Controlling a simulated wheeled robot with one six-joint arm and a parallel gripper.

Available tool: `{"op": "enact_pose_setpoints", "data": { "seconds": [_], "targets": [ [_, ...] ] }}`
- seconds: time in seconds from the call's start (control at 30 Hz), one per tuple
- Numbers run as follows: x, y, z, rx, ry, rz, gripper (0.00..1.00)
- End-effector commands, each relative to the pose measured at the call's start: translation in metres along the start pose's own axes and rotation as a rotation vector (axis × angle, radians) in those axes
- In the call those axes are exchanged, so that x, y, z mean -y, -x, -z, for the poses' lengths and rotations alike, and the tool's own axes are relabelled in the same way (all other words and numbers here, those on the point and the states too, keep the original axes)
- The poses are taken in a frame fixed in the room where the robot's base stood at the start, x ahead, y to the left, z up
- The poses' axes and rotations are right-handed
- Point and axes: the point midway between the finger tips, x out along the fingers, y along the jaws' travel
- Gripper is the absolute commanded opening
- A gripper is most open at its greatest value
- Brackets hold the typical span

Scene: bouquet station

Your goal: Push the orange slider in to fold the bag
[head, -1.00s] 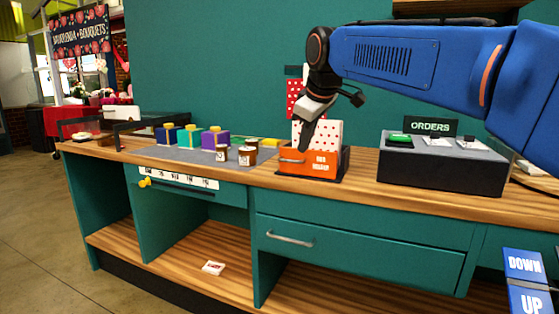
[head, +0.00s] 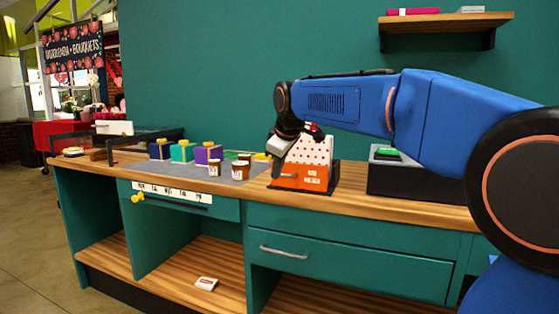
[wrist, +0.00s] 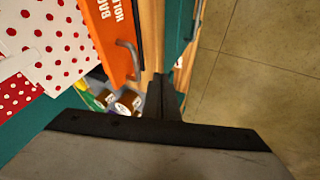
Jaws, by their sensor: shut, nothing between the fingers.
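The orange slider (head: 311,178), a block with white lettering, sits at the front of a dark base on the counter. Its metal handle (wrist: 129,60) shows in the wrist view, where the lettering reads partly as bag holder. A white bag with red dots (head: 309,150) stands upright behind the orange front; it also shows in the wrist view (wrist: 50,45). My gripper (head: 274,174) is shut and empty, low at the left end of the orange slider. In the wrist view its narrow shut tip (wrist: 163,85) is beside the handle; I cannot tell whether it touches.
A dark box with a green item (head: 387,154) is to the right, partly behind my arm. Below the counter is a drawer (head: 300,254).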

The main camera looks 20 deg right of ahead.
Motion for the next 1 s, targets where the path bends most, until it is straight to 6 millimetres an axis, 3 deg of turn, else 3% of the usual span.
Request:
{"op": "enact_pose_setpoints", "data": {
  "seconds": [0.2, 0.77, 1.0],
  "targets": [
    [-0.024, -0.015, -0.002, 0.000, -0.002, -0.002, 0.00],
    [-0.032, -0.020, -0.003, -0.001, -0.001, -0.002, 0.00],
    [-0.057, -0.033, -0.004, 0.001, -0.003, -0.002, 0.00]
  ]
}}
